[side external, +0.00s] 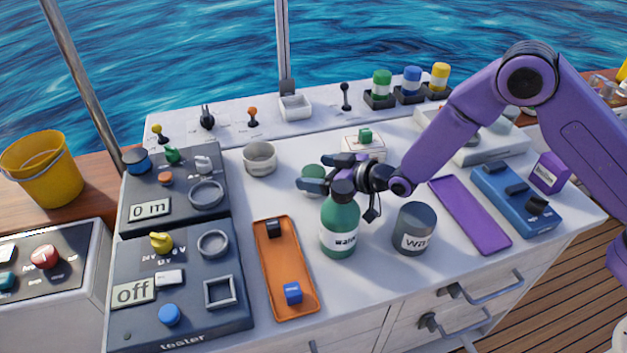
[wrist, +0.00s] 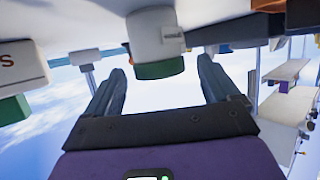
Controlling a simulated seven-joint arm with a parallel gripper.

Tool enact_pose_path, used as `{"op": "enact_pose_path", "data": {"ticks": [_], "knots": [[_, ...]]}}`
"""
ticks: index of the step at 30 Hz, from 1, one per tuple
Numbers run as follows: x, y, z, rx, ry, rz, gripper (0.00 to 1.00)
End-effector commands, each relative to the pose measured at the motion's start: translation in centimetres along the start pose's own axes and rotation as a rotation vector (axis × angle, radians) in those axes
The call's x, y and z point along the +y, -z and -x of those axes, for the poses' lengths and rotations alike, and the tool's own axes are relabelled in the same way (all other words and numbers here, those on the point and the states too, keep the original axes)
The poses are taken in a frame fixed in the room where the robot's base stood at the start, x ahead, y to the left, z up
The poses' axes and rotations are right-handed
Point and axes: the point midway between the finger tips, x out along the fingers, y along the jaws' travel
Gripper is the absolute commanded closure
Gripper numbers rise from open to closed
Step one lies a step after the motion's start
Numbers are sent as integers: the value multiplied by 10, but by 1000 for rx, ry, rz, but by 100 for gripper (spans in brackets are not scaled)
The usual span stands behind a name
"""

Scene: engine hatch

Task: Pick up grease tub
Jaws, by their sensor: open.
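A white tub with a green lid, which I take to be the grease tub (wrist: 158,40), stands on the white worktop. In the side view only part of its green lid (side external: 313,173) shows behind my gripper (side external: 322,172). The wrist view is upside down, with the lid toward the bottom and a small label on the tub's side. My gripper (wrist: 162,68) is open, with one finger on each side of the lid in that view. I cannot tell whether the fingers touch the tub.
A green bottle (side external: 340,232) and a dark grey can (side external: 414,230) stand close in front of my gripper. A white box with a green knob (side external: 365,150) is behind. An empty-looking white cup (side external: 259,160) and an orange tray (side external: 287,265) are to the left.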

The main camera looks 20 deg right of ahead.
Motion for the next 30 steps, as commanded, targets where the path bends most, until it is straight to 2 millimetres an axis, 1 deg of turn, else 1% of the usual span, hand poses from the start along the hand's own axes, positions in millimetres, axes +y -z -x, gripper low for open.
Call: {"op": "enact_pose_path", "data": {"ticks": [1,3,6,14,15,17,18,20,21,30], "knots": [[0,0,-6,0,0,0,12],[-1,0,-12,0,1,1,12],[-1,0,-17,-1,1,1,12],[0,0,-19,-1,1,1,12],[0,0,-19,-1,1,1,18],[0,0,-19,-1,1,1,38],[0,0,-19,-1,1,1,51],[0,0,-19,-1,1,1,70],[0,0,-19,-1,1,1,72],[0,2,-18,1,1,1,72]]}}
